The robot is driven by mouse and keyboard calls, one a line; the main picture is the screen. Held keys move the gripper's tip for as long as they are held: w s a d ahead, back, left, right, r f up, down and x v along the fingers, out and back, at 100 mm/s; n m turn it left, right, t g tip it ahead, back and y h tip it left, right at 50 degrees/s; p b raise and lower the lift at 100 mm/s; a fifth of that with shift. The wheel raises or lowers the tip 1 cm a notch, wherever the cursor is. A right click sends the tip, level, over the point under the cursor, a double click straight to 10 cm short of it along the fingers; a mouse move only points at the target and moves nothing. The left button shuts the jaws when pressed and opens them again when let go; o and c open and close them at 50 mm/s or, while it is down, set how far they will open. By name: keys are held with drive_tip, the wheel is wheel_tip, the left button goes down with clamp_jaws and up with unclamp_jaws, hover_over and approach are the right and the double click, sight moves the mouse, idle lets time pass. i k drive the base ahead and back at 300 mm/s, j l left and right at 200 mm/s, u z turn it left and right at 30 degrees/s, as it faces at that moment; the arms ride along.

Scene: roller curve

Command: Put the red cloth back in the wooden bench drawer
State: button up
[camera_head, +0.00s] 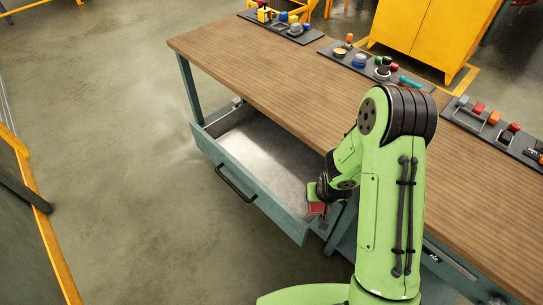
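The wooden bench's drawer (222,160) is pulled open under the wood-topped bench (262,85). The visible part of its pale inside looks empty. My gripper (321,215) is at the drawer's right end, by the front corner. A small red patch, which looks like the red cloth (317,208), shows right at my gripper's fingers. The cloth is small in view and partly covered by my gripper. I cannot tell whether the fingers are closed on it or whether it touches the drawer's rim.
The drawer front has a dark bar handle (236,184). Dark mats with several small coloured items (372,66) line the bench's far edge. A yellow cabinet (430,35) stands behind. The floor left of the drawer is clear, up to a yellow-edged structure (40,220).

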sight(288, 184)
drive_tip(key=i+j+z, duration=0.1)
drive_tip(key=j, duration=0.25)
drive_tip(key=i+j, duration=0.25)
drive_tip(key=j, duration=0.15)
drive_tip(key=i+j+z, duration=0.15)
drive_tip(key=j, duration=0.2)
drive_tip(key=i+j, duration=0.15)
drive_tip(key=j, duration=0.25)
drive_tip(key=i+j+z, duration=0.15)
drive_tip(key=j, duration=0.25)
drive_tip(key=i+j, duration=0.1)
drive_tip(key=j, duration=0.3)
drive_tip(key=i+j+z, duration=0.15)
drive_tip(key=j, duration=0.25)
